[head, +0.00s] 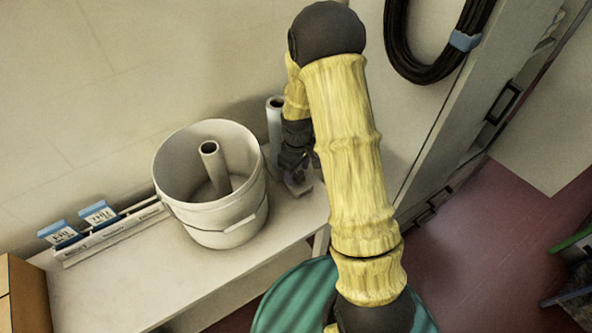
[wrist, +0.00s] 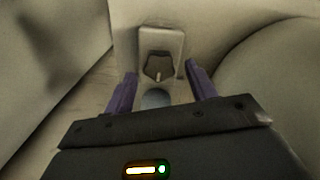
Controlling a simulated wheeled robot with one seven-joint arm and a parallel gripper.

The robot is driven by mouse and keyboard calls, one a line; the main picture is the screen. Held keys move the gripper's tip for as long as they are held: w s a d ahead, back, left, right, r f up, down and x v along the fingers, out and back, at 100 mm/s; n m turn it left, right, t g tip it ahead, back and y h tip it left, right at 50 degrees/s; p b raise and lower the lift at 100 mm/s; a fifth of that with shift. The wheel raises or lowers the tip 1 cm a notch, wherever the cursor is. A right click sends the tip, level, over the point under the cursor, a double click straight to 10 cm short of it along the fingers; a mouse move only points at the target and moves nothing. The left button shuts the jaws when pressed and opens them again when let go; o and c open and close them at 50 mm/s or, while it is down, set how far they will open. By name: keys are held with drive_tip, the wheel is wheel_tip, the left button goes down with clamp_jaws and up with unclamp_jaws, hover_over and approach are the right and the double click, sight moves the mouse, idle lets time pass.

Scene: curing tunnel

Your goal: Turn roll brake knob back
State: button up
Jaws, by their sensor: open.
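The brake knob (wrist: 159,67) is a dark, lobed knob with a pale pointer mark that points down in the wrist view. It sits on a beige plate (wrist: 160,35). My gripper (wrist: 161,71) is open, with one purple finger to the left of the knob and one to the right, and nothing between them touches. I cannot tell how far the fingertips are from the knob in depth. In the head view my gripper (head: 294,166) is low over the bench beside a small grey block (head: 299,186), and my arm hides the knob there.
A white bucket (head: 228,225) with a grey tube (head: 213,164) inside stands left of my gripper. Another upright tube (head: 274,119) stands behind. The bench (head: 120,289) has a labelled rack (head: 112,233) at left. A cable coil (head: 408,60) hangs on the wall.

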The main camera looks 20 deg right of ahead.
drive_tip(key=shift+s+d+f, duration=0.1)
drive_tip(key=shift+s+f, duration=0.05)
drive_tip(key=shift+f, duration=0.2)
drive_tip(key=c, duration=0.9)
drive_tip(key=shift+c, duration=0.4)
